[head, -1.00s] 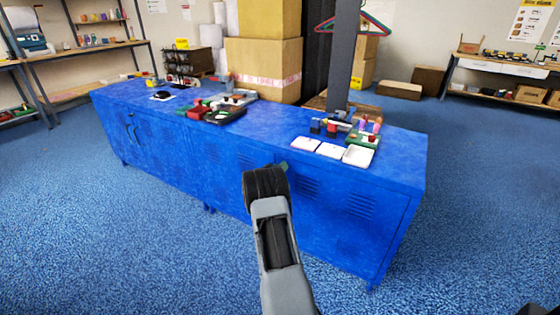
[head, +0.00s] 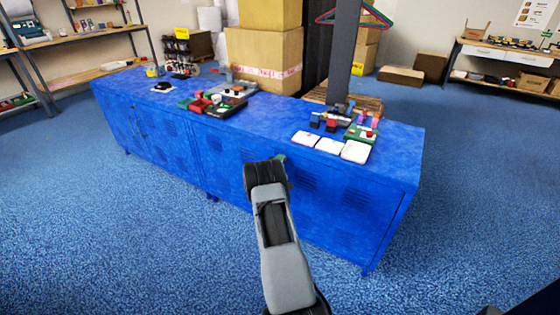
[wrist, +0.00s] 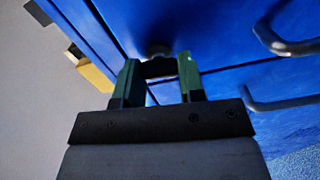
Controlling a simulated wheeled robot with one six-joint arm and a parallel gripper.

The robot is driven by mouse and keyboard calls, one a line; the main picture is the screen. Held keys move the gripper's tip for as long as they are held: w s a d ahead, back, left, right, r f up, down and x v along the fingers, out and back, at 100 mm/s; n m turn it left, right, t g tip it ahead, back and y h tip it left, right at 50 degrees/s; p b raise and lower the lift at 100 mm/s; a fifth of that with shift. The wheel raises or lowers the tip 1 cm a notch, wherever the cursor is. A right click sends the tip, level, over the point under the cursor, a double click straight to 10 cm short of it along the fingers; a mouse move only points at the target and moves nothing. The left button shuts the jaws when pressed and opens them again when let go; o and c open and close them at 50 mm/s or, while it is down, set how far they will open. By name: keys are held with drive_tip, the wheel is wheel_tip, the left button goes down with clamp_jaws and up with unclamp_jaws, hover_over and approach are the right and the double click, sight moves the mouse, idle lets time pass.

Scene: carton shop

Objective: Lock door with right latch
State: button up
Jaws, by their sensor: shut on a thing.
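The blue cabinet (head: 230,185) with doors stands across the middle of the head view. My gripper (wrist: 160,75) is at its front, and its two green fingers show in the wrist view. They are shut on a small dark latch (wrist: 158,68) by a door seam, with a round grey pivot just above it. The blue door (wrist: 225,35) fills the upper right of the wrist view. In the head view my arm hides the latch and most of the gripper, so its exact angle cannot be told there.
Two grey bar handles (wrist: 285,45) stick out from the doors right of my gripper. White trays (head: 330,146) and several small items sit on the cabinet top. A dark post (head: 343,55) and cartons (head: 265,70) stand behind. Blue floor is clear in front.

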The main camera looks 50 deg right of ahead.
drive_tip(key=shift+n, duration=0.7)
drive_tip(key=o, duration=0.9)
drive_tip(key=shift+o, duration=0.2)
drive_tip(key=p+v, duration=0.2)
drive_tip(key=v, duration=1.2)
drive_tip(key=shift+p, duration=0.3)
drive_tip(key=shift+w+f, duration=0.1)
